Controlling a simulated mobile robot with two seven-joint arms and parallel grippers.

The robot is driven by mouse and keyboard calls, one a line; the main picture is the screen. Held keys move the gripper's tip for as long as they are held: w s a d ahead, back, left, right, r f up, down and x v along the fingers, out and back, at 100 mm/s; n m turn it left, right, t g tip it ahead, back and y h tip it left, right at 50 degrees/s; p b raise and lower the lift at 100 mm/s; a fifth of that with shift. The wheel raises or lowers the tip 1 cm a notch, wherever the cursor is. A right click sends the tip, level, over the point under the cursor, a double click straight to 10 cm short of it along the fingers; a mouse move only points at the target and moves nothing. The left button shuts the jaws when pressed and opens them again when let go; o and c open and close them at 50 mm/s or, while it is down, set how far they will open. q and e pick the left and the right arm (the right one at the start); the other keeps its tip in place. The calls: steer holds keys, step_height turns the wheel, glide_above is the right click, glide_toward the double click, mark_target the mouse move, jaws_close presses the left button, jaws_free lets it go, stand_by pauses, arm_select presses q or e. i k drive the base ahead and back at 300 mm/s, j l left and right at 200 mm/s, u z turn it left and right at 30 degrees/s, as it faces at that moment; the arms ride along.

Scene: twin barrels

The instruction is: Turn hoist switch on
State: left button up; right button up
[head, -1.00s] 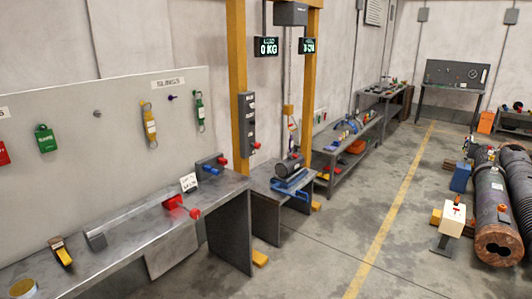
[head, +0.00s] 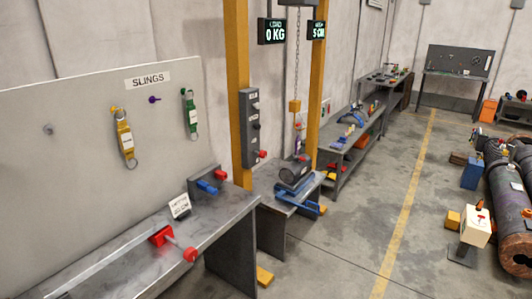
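A tall grey control box (head: 251,128) is fixed to the left yellow post of the hoist frame in the head view. It carries several small dark controls and a red knob (head: 263,154) low on its right side. I cannot read its labels or tell which control is the hoist switch or how it is set. The hoist chain (head: 298,60) hangs between the posts with a yellow block (head: 295,106) on it. Neither of my grippers shows.
A grey workbench (head: 215,240) stands in front of the left post, with a red-handled device (head: 161,236) and a blue-handled device (head: 207,187) on it. Displays (head: 272,30) hang above. A low stand (head: 270,215) is beyond. Open floor (head: 345,250) lies right.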

mark_target(263, 154)
steer(key=i+j, duration=0.1)
steer(key=j, duration=0.2)
steer(key=i+j, duration=0.1)
steer(key=j, duration=0.15)
steer(key=i+l, duration=0.3)
steer(key=i, duration=0.2)
steer(key=i+l, duration=0.3)
steer(key=i, duration=0.2)
steer(key=i+l+u, duration=0.1)
steer(key=i+l, duration=0.2)
steer(key=i, duration=0.25)
steer(key=i+l, duration=0.35)
steer(key=i, duration=0.15)
steer(key=i+l+u, duration=0.15)
steer(key=u, duration=1.1)
